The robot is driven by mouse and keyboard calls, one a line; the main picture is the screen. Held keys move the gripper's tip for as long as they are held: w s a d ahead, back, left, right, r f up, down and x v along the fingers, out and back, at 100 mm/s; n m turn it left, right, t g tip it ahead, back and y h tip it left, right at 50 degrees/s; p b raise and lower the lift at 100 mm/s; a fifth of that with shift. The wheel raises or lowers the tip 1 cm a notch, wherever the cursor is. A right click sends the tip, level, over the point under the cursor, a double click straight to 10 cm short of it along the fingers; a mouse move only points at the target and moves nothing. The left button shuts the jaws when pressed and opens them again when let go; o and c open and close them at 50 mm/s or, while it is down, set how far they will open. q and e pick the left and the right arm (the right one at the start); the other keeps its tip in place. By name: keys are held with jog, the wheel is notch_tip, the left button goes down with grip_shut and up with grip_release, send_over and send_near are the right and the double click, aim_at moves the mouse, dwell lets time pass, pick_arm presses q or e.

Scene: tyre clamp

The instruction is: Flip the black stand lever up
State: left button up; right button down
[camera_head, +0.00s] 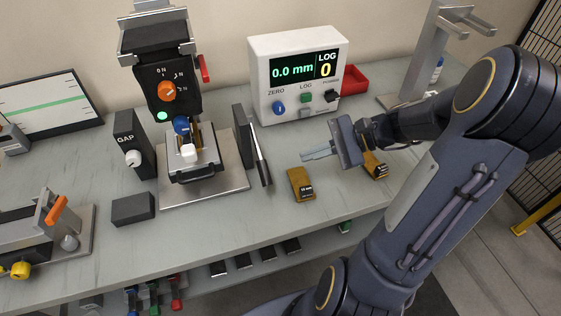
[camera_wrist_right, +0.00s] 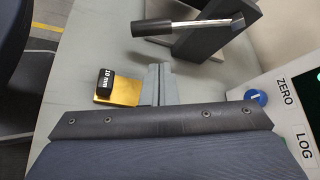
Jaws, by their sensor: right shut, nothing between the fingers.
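The black stand lever (camera_head: 264,172) is on the right side of the dark stand (camera_head: 242,133), beside the gauge machine. Its silver rod ends in a black grip that points toward the front of the bench. In the right wrist view the lever's black grip (camera_wrist_right: 152,28) and rod show at the top, attached to the dark stand (camera_wrist_right: 222,30). My right gripper (camera_head: 306,155) is shut and empty, to the right of the lever and apart from it. Its fingers (camera_wrist_right: 158,74) also show in the wrist view, below the lever. My left gripper is not in view.
A brass 10 mm block (camera_head: 302,185) lies in front of the right fingers, and another brass block (camera_head: 376,168) lies under my right wrist. The white readout box (camera_head: 297,75) stands behind, with a red bin (camera_head: 352,78) beside it. A black block (camera_head: 133,209) lies front left.

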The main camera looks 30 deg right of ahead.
aim_at(259, 154)
jog(key=x, duration=1)
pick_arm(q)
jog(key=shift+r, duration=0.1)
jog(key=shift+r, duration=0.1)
pick_arm(e)
jog(key=shift+s+r, duration=0.1)
jog(key=shift+r, duration=0.05)
